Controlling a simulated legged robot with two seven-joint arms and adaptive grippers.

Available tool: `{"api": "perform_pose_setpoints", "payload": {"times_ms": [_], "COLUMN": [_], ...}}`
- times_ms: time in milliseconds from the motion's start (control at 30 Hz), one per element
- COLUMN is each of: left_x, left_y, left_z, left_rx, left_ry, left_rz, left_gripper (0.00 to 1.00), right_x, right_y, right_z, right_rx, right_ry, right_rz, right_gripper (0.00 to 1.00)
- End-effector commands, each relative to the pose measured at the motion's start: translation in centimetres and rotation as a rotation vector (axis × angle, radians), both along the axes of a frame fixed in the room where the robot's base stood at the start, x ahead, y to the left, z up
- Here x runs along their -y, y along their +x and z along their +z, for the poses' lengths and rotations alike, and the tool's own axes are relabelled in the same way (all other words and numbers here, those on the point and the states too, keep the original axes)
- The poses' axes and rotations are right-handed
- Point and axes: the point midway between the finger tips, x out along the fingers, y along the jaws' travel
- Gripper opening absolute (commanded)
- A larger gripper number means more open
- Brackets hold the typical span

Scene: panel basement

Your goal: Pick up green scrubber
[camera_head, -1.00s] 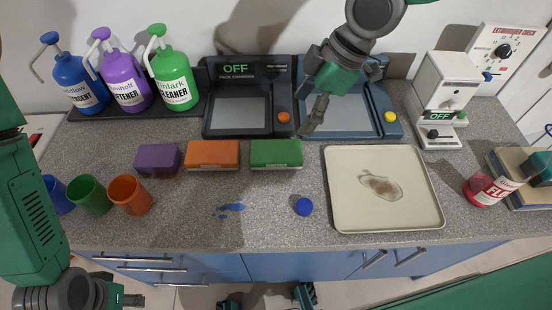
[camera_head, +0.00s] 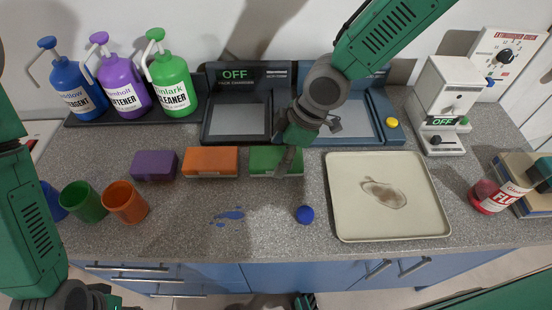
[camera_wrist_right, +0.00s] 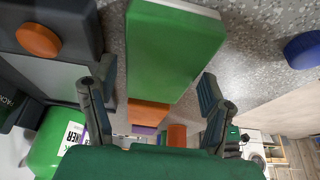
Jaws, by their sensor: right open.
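The green scrubber (camera_head: 268,160) lies on the grey speckled counter, last to the right in a row with the orange scrubber (camera_head: 211,162) and purple scrubber (camera_head: 154,165). My right gripper (camera_head: 288,158) is over its right part and hides some of it. In the right wrist view the green scrubber (camera_wrist_right: 172,45) shows large, with its pale side along the top. It lies ahead of and between the two spread, empty fingers of my right gripper (camera_wrist_right: 155,95). I cannot tell whether they touch it. My left arm is at the left edge of the head view; its fingertips are not clear.
A beige tray (camera_head: 388,232) with a brown stain is on the right. A blue ball-like cap (camera_head: 304,214) and a blue spill (camera_head: 229,214) are in front. Cups (camera_head: 126,202) stand on the left.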

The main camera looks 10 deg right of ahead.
Motion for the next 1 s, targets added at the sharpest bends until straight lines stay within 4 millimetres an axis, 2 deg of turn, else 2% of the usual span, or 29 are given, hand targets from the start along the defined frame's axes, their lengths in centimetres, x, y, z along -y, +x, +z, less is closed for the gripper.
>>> {"api": "perform_pose_setpoints", "payload": {"times_ms": [133,367,500,833,1000], "left_x": [0.0,0.0,0.0,0.0,0.0], "left_y": [0.0,0.0,0.0,0.0,0.0], "left_z": [-0.1,-0.1,-0.1,-0.1,0.1], "left_rx": [0.000,0.000,0.000,0.000,0.000], "left_ry": [0.000,0.000,0.000,0.000,0.000], "left_rz": [0.000,0.000,0.000,0.000,0.000], "left_gripper": [0.40,0.40,0.40,0.40,0.40], "right_x": [-0.5,-0.6,-0.6,-0.6,-0.6], "right_y": [0.1,0.1,0.1,0.2,0.2], "right_z": [-1.4,-1.4,-1.4,-1.1,1.4], "right_rx": [0.000,0.002,0.001,0.002,0.005], "right_ry": [-0.001,0.000,0.000,0.000,0.002], "right_rz": [0.000,-0.001,0.000,-0.001,-0.002], "right_gripper": [0.69,0.69,0.26,0.26,0.26]}}
